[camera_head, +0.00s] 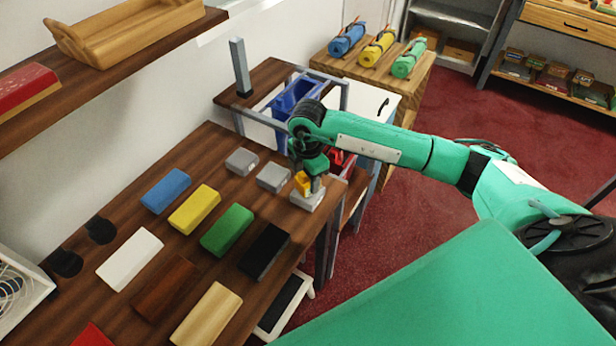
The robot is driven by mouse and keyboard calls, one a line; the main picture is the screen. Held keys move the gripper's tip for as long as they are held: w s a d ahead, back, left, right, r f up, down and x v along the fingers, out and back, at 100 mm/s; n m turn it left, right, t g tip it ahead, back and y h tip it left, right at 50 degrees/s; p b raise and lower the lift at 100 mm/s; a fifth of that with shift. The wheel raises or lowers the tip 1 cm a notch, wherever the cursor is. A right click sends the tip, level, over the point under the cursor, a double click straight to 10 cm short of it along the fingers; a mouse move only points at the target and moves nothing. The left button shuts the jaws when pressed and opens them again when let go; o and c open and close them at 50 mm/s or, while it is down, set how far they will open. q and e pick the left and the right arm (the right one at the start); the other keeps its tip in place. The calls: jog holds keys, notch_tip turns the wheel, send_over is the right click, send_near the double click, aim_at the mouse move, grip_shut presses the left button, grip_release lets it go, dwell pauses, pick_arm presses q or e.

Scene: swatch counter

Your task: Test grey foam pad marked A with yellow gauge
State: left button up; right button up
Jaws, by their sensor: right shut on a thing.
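Three grey foam pads stand in a row at the far end of the dark wooden counter: a left one (241,162), a middle one (273,178) and a right one (305,200). Any letters on them are too small to read. My right gripper (307,184) points down over the right pad and is shut on the yellow gauge (301,182). The gauge is at the top of this pad; I cannot tell whether it touches or hovers just above. The gripper hides part of the gauge. My left gripper is not in view.
Blue (165,191), yellow (194,209), green (227,230), black (264,251), white (129,259), brown and tan blocks lie on the counter nearer me. A wall shelf (120,60) overhangs the left. A blue bin (292,97) stands behind the counter's far end.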

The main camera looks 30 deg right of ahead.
dwell(0.5)
jog(key=shift+r+p, duration=2.2)
jog(key=shift+r, duration=1.3)
